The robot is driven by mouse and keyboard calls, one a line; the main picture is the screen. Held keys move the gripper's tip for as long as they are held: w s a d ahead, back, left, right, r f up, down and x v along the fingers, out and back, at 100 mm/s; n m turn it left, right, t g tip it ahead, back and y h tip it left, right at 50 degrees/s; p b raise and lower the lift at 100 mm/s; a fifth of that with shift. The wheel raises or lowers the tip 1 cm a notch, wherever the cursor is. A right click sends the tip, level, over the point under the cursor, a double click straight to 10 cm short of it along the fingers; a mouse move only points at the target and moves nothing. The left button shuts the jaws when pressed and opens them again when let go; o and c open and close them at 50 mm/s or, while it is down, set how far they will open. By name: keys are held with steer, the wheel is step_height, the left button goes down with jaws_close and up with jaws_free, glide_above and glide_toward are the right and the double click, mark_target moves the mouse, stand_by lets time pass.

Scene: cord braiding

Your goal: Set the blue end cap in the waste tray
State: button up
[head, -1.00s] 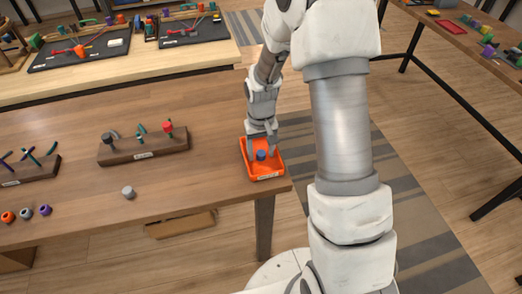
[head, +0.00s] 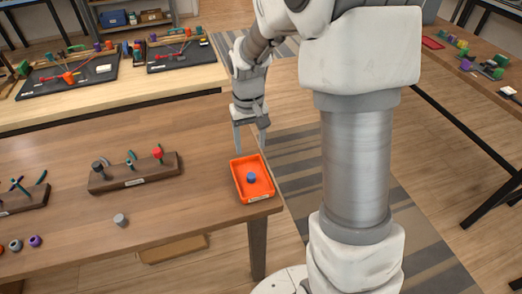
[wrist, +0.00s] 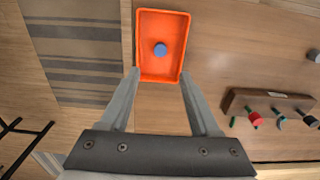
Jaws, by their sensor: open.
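The blue end cap (head: 251,177) stands inside the orange waste tray (head: 268,192), with its lower part on the tray floor. In the wrist view the blue cap (wrist: 160,49) sits near the middle of the tray (wrist: 162,15), apart from its walls. My gripper (head: 250,150) is open and empty, above the table behind the tray's far edge. In the wrist view my two fingers (wrist: 158,75) are spread apart, with nothing between them.
A wooden rack (head: 133,177) with pegs and caps stands left of the tray. A loose grey cap (head: 120,220) and several coloured rings lie at the front left. The tray is close to the table's right edge. Open table lies between rack and tray.

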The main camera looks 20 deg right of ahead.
steer(key=s+r+t, duration=0.5)
steer(key=s+r, duration=1.1)
steer(key=s, duration=0.4)
steer(key=shift+r, duration=0.4)
